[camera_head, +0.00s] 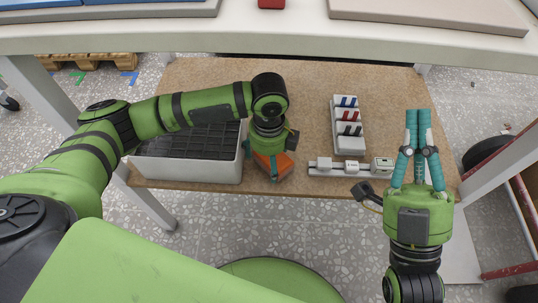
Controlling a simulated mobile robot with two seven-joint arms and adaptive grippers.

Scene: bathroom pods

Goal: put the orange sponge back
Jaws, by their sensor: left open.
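The orange sponge (283,166) is on the brown lower board, just right of the grey crate (190,172). My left gripper (263,167) points down at the sponge from above. Its teal fingers are open and overlap the sponge in the picture. Part of the sponge is hidden by the gripper, and I cannot tell whether the fingers touch it. My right gripper (418,113) is at the right, above the board's right end, with its fingertips together and nothing seen between them.
A white holder with several small blocks (348,143) and a rail with white modules (327,169) sit on the board (305,85) right of the sponge. The white table edge (270,40) crosses above. Table legs stand on both sides.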

